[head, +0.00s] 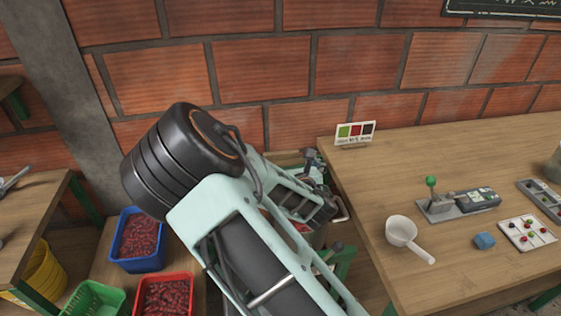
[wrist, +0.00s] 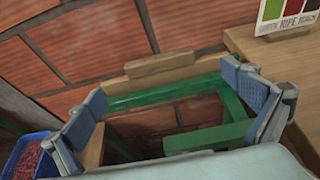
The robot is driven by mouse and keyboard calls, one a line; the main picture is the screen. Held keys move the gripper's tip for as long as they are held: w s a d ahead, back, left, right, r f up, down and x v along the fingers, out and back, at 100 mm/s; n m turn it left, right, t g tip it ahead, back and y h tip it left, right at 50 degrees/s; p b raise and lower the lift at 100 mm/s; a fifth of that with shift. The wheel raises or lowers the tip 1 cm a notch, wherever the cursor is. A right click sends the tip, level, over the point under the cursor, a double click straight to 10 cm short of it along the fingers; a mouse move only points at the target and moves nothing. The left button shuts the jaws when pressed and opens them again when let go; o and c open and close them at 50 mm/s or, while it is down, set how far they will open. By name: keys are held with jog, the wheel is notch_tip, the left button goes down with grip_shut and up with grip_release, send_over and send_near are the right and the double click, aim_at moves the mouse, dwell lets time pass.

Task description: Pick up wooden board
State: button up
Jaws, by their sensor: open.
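A short light-brown wooden board (wrist: 160,66) shows in the wrist view, in front of the brick wall. It lies at or just above a narrow wooden strip along a green metal frame (wrist: 165,97). My gripper (wrist: 163,88) is open, with its blue-grey padded fingers spread wide to the left and right of the picture. Nothing is between the fingertips, and the board appears beyond them, apart from both. In the head view my own arm covers most of this spot, and I cannot make out the board there.
On the left stand a blue crate (head: 122,263) and a red crate (head: 138,308) of red cherries, and a green basket (head: 70,310).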

aim_at(282, 153)
jog(key=shift+p+x, duration=0.3)
jog(key=shift+x, duration=3.4)
jog(key=shift+a+r, duration=0.15)
jog(key=shift+r, duration=0.05)
jog(key=shift+c, duration=0.3)
jog(key=c, duration=1)
